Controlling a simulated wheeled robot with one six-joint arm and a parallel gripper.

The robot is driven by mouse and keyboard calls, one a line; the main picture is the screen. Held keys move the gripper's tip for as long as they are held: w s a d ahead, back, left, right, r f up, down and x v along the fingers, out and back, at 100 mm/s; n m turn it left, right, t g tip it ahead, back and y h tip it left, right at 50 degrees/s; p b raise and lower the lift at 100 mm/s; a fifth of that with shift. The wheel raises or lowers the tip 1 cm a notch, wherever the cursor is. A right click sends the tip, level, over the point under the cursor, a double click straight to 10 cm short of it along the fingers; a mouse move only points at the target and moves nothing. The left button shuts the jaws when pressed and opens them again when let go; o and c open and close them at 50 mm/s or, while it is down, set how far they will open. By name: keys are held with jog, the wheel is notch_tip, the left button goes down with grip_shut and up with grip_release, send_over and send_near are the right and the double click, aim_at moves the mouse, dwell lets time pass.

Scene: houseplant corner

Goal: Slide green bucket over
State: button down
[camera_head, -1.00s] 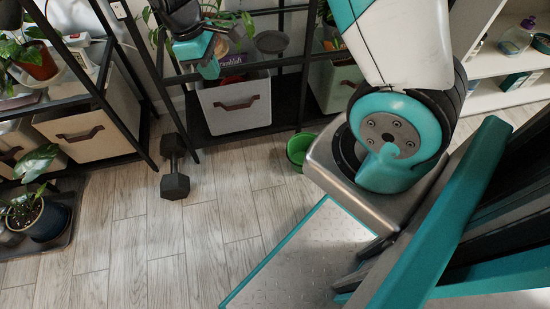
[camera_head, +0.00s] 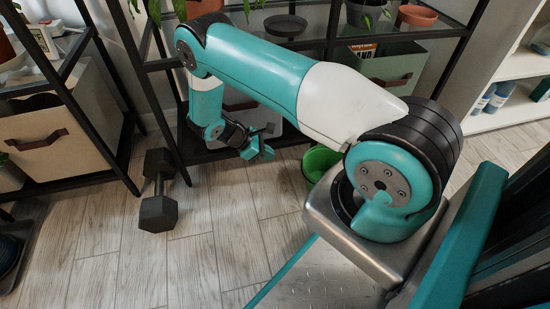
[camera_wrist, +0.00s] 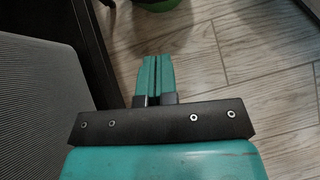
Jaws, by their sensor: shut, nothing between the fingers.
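The green bucket (camera_head: 318,162) stands on the wooden floor by the shelf's foot, partly hidden behind my arm's base. In the wrist view, part of the green bucket (camera_wrist: 158,5) shows at the top edge, beyond my fingertips. My gripper (camera_head: 262,150) is low, to the left of the bucket and apart from it. In the wrist view my gripper (camera_wrist: 159,58) has its teal fingers together with nothing between them.
A black dumbbell (camera_head: 158,190) lies on the floor at left. The black metal shelf (camera_head: 160,90) stands close behind my gripper, with a fabric bin (camera_head: 243,102) on its lower level. A second fabric bin (camera_head: 40,140) sits at left. The floor (camera_head: 205,250) in front is clear.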

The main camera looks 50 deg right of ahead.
jog(key=s+d+f+b, duration=0.5)
jog(key=s+d, duration=0.1)
jog(key=d, duration=0.1)
jog(key=shift+s+f+b, duration=0.2)
jog(key=shift+f+b, duration=0.15)
jog(key=shift+d+r, duration=0.1)
jog(key=shift+d, duration=0.05)
